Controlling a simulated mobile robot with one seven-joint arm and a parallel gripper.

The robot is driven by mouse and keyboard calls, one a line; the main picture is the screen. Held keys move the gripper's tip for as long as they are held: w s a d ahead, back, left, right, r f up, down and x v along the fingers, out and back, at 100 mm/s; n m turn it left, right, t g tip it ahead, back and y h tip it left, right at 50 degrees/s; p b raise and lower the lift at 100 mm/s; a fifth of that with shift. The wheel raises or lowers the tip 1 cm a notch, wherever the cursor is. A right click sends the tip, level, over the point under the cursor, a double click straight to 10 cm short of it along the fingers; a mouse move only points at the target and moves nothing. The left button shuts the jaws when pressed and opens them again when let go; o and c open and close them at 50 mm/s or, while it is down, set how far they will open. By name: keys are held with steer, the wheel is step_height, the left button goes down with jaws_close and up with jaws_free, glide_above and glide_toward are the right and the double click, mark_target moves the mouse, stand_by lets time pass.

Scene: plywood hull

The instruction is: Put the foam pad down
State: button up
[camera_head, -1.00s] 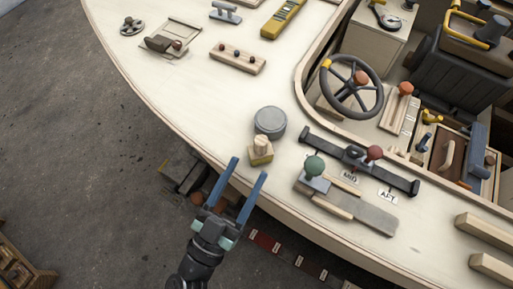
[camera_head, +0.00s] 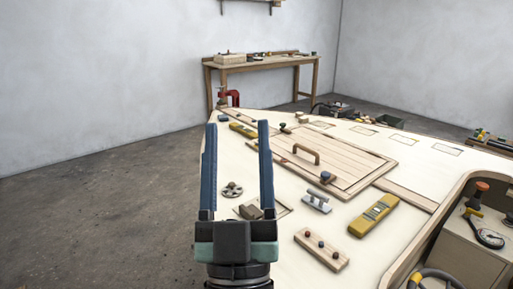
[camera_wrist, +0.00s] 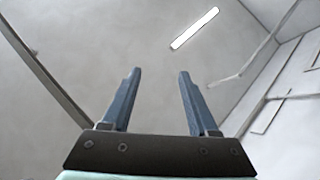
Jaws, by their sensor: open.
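My gripper (camera_head: 238,125) is raised upright in the head view, its two blue fingers apart with nothing between them. In the wrist view my gripper (camera_wrist: 159,73) is open and empty against the ceiling. I cannot pick out a foam pad for certain in the current views. The pale plywood deck (camera_head: 345,160) spreads behind and to the right of my gripper. A small brown-grey block (camera_head: 250,212) sits on a plate on the deck, partly hidden by my gripper. A small tan block (camera_head: 302,118) lies farther back on the deck.
A wooden hatch (camera_head: 340,165) with a handle, a yellow level-like tool (camera_head: 375,212), a grey cleat (camera_head: 317,201) and a knobbed wooden strip (camera_head: 321,250) are on the deck. A workbench (camera_head: 262,68) stands by the wall. The floor (camera_head: 100,205) at left is clear.

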steer(key=s+d+r+m, duration=0.1)
steer(key=s+r, duration=0.3)
steer(key=r, duration=0.4)
steer(key=s+d+r+m+h, duration=0.1)
steer(key=s+r, duration=0.2)
steer(key=r, duration=0.5)
steer(key=shift+s+r, duration=0.2)
steer(key=shift+s, duration=0.2)
